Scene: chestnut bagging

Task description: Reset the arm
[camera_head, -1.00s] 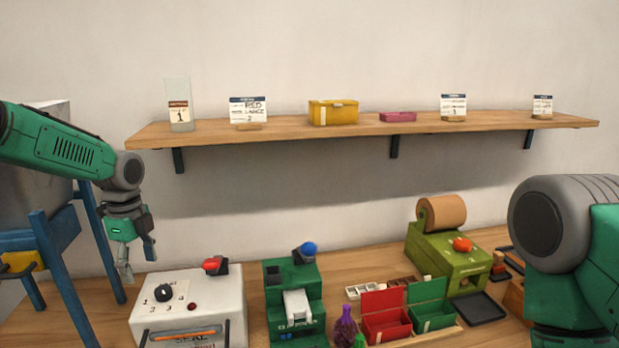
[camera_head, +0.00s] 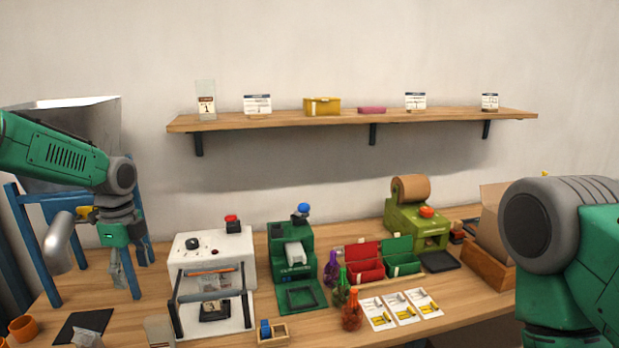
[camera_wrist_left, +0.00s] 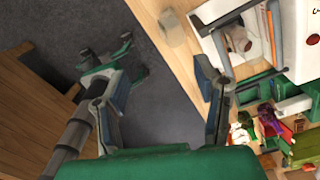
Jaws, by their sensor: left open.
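My left gripper (camera_head: 131,266) hangs fingers down at the left in the head view, beside the blue-framed stand and left of the white sealing machine (camera_head: 190,257). Its fingers are apart and nothing is between them. In the left wrist view its fingers (camera_wrist_left: 160,85) are spread, with grey floor and the table edge behind. My right arm (camera_head: 562,240) shows at the right edge of the head view, with its gripper out of that view. A grey and green gripper-like part (camera_wrist_left: 97,68), likely my right gripper, shows at left in the wrist view; its jaw opening is unclear.
A blue stand (camera_head: 28,245) with a metal hopper (camera_head: 95,135) is close to my left gripper. The table holds a green machine (camera_head: 291,255), red (camera_head: 362,262) and green boxes (camera_head: 402,257), bottles (camera_head: 352,312), cards and a paper-roll machine (camera_head: 417,225). A shelf (camera_head: 350,118) runs along the wall.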

